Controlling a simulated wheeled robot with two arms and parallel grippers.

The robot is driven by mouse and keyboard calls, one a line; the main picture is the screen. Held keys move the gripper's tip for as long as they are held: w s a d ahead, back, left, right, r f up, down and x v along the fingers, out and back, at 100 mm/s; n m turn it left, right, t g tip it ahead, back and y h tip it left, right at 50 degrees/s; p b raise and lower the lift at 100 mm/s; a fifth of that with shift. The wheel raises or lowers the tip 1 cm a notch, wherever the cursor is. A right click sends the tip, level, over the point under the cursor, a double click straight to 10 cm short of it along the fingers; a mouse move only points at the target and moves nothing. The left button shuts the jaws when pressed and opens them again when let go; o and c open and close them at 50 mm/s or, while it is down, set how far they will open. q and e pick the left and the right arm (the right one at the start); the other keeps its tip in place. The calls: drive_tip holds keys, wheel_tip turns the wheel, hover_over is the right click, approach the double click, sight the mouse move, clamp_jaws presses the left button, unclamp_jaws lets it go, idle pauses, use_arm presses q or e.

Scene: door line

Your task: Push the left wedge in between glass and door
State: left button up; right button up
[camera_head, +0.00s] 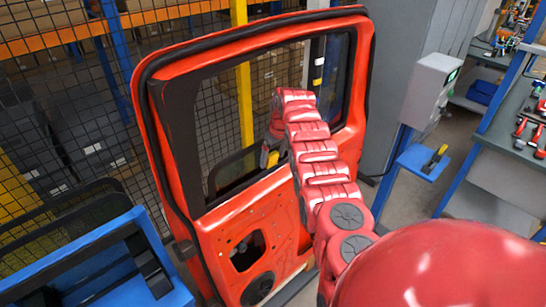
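The red door (282,213) stands upright in front of me with its window opening facing me. A dark-edged glass pane (232,168) shows low in the opening. My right arm crosses in front of the door, and its gripper (268,156) is at the lower edge of the window, beside the glass. A small yellow and grey piece shows at the gripper; it may be the left wedge, but I cannot tell whether it is held or touches the glass. Another yellow and white piece (318,72) sits at the right window frame. My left gripper is out of view.
A blue rack (150,275) with dark panes stands at the left. A blue stand (420,160) with a black and yellow tool (435,158) is right of the door. A workbench (515,125) with tools is at the far right. Mesh fencing (75,110) runs behind.

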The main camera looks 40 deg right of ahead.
drive_tip(key=shift+r+b, duration=0.4)
drive_tip(key=shift+b, duration=0.1)
drive_tip(key=b+v, duration=0.3)
drive_tip(key=v, duration=1.3)
drive_tip(key=shift+s+r+b, duration=0.25)
drive_tip(key=shift+r+b, duration=0.05)
drive_tip(key=shift+b, duration=0.05)
drive_tip(key=shift+r, duration=0.1)
